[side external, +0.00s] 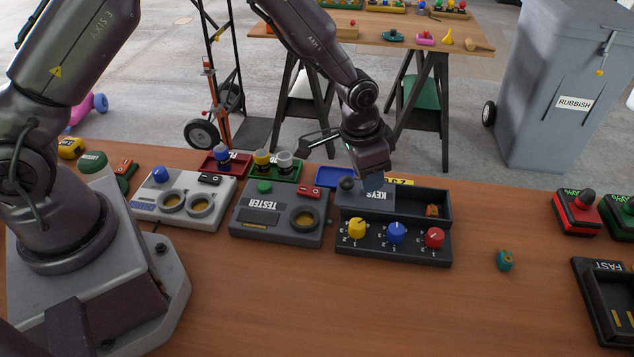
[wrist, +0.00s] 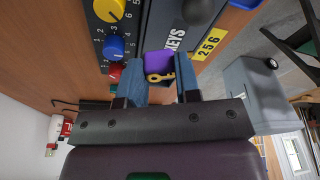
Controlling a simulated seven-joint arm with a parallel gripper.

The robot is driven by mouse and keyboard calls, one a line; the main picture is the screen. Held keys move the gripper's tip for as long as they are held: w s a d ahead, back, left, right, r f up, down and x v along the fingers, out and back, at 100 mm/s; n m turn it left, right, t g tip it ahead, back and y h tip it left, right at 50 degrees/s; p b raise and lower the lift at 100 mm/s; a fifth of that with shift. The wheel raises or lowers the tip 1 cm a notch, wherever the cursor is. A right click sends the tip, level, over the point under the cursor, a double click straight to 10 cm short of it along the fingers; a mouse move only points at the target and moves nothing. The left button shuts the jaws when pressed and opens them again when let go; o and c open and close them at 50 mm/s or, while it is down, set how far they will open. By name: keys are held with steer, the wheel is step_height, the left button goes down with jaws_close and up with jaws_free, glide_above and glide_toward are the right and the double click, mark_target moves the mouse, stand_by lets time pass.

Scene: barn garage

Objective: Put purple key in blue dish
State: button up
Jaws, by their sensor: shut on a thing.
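My gripper (side external: 370,182) is over the left part of the dark KEYS box (side external: 348,242). In the wrist view its two blue-grey fingers (wrist: 162,62) are shut on the purple key (wrist: 158,60), whose gold part points back toward the wrist. The key is hidden in the side view. The blue dish (side external: 328,178) lies on the table just behind the KEYS box, left of my gripper and partly covered by it.
The KEYS box has yellow, blue and red knobs, a dark round knob (side external: 347,184) and an orange item (side external: 432,210) in its compartment. The tester (side external: 278,229) stands left. A teal item (side external: 505,260) lies right. Red (side external: 222,170) and green trays stand behind.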

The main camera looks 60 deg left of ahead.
steer(key=s+a+r+n, duration=0.4)
steer(key=s+a+r, duration=0.2)
steer(key=s+a, duration=0.15)
steer(key=m+g, duration=0.4)
steer(key=m, duration=2.3)
glide_above(282, 280)
step_height(282, 280, down, 7)
steer(key=shift+h, duration=0.4)
steer(key=f, duration=0.7)
steer(key=shift+w+a+f, duration=0.2)
steer(key=shift+w+f, duration=0.05)
steer(key=shift+f, duration=0.1)
steer(key=shift+f, duration=0.1)
